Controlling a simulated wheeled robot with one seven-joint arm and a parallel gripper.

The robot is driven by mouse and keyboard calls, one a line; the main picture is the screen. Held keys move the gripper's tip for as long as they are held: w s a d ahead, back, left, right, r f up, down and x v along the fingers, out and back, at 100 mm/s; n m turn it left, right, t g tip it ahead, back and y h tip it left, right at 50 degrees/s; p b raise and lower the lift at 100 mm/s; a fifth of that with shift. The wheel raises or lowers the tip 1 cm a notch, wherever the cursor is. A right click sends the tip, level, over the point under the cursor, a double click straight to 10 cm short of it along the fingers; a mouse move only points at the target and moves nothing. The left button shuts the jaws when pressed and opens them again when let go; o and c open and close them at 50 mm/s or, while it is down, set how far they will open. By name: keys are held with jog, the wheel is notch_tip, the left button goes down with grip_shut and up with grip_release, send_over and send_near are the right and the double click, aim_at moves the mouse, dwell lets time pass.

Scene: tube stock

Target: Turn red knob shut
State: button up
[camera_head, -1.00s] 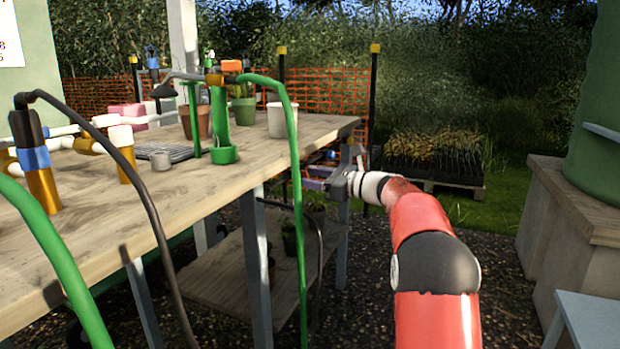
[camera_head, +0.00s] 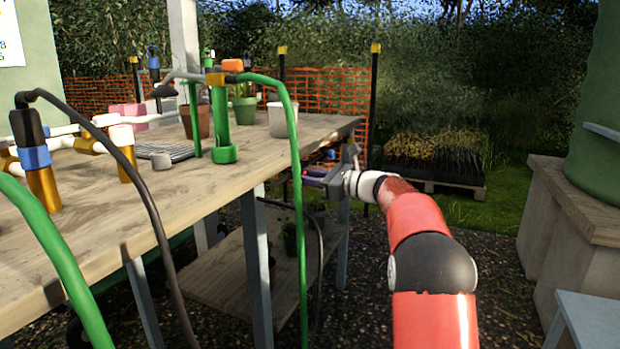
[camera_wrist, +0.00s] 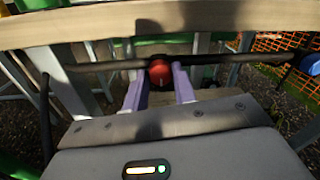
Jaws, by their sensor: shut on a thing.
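The red knob (camera_wrist: 160,73) sits on a dark horizontal pipe under the bench top in the wrist view. It is round, with a pale mark on its face. My gripper (camera_wrist: 159,84) reaches it from the front, with one pale purple finger on each side, shut on the knob. In the head view my gripper (camera_head: 316,175) is small at the end of my red and white arm, just below the right end of the bench.
The wooden bench (camera_head: 130,215) carries pots and pipe fittings, and its edge (camera_wrist: 120,22) runs just above the knob. A green hose (camera_head: 298,200) hangs in front of the bench. A blue handle (camera_wrist: 310,64) shows at the right in the wrist view.

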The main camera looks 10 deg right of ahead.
jog(key=shift+w+d+f+m+g+y+b, duration=0.2)
jog(key=shift+m+b, duration=1.2)
jog(key=shift+m, duration=4.45)
jog(key=shift+s+a+r+m+g+y+b, duration=0.25)
jog(key=shift+m+b, duration=1.1)
jog(key=shift+m, duration=4.45)
jog(key=shift+w+d+f+m+g+y+b, duration=0.2)
jog(key=shift+m+b, duration=1.2)
jog(key=shift+m, duration=4.45)
jog(key=o, duration=1)
